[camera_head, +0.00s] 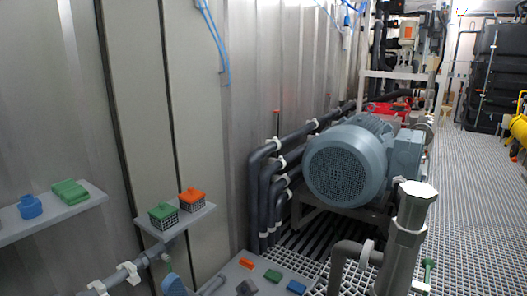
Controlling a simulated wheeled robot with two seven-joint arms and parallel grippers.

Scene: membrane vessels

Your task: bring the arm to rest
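Neither of my grippers shows in the head view, and I see no arm that I can be sure is mine. The task names no object.
A grey-blue motor (352,165) stands mid-view beside dark bent pipes (258,190). A grey post (409,225) rises at the lower right. Metal grating floor (475,200) lies open on the right. A corrugated wall (200,90) runs along the left.

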